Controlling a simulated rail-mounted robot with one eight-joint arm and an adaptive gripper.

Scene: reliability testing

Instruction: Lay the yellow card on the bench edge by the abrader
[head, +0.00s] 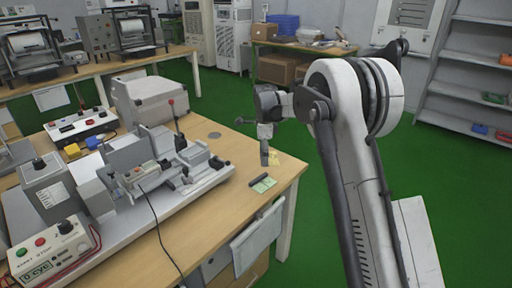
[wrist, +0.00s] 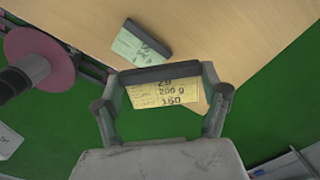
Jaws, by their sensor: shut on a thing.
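The yellow card (wrist: 165,94) hangs between the fingers of my gripper (wrist: 161,76), with a dark bar (wrist: 160,73) along one edge; printed lines including "200 g" face the wrist camera. In the head view my gripper (head: 265,150) is shut and points down over the right end of the wooden bench (head: 215,215), with the yellow card (head: 273,158) partly hidden behind it. I cannot tell whether the card touches the bench. The abrader (head: 165,165), a grey machine with a lever, stands on the bench left of my gripper.
A green card (head: 264,185) with a dark bar lies near the bench's front edge; it also shows in the wrist view (wrist: 140,42). A control box (head: 50,255) stands front left. Bare wood lies around the green card.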

